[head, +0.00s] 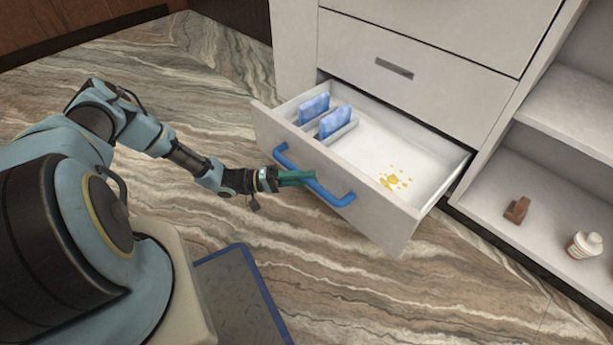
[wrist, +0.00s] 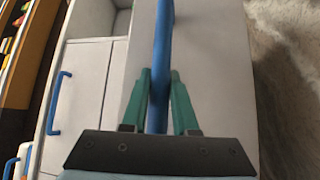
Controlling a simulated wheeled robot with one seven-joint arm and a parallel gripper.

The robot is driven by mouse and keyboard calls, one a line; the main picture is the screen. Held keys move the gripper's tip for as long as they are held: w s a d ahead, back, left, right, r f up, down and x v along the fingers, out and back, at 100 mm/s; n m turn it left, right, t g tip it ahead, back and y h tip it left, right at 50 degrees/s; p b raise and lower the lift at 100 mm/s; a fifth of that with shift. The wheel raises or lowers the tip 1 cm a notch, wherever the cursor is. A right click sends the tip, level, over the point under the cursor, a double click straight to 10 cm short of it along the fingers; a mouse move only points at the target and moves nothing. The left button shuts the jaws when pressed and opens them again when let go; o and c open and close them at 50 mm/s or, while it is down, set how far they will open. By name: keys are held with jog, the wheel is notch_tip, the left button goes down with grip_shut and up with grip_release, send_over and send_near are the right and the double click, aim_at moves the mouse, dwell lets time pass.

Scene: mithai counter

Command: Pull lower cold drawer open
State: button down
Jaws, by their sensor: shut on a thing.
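The lower cold drawer (head: 380,217) is a white drawer that stands pulled out from the white cabinet. Its front carries a blue bar handle (head: 334,197), which also shows in the wrist view (wrist: 163,45). My gripper (head: 300,178) is at the left part of this handle. In the wrist view its two green fingers (wrist: 158,92) lie on either side of the blue bar, shut on it. Inside the drawer, two blue packs (head: 324,114) stand in narrow compartments at the left. A yellow spill (head: 394,179) lies on the drawer floor at the right.
A closed drawer with a grey recessed pull (head: 394,68) is above. Open shelves at the right hold a brown block (head: 517,210) and a white lidded cup (head: 584,244). A blue-edged dark mat (head: 240,290) lies on the floor. The patterned floor before the drawer is clear.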

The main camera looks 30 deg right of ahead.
jog(key=shift+w, duration=0.15)
jog(key=c, duration=0.7)
grip_release()
jog(key=shift+a, duration=0.1)
jog(key=p+v, duration=0.1)
jog(key=v, duration=0.9)
jog(key=shift+w+a+f, duration=0.1)
jog(key=shift+a, duration=0.15)
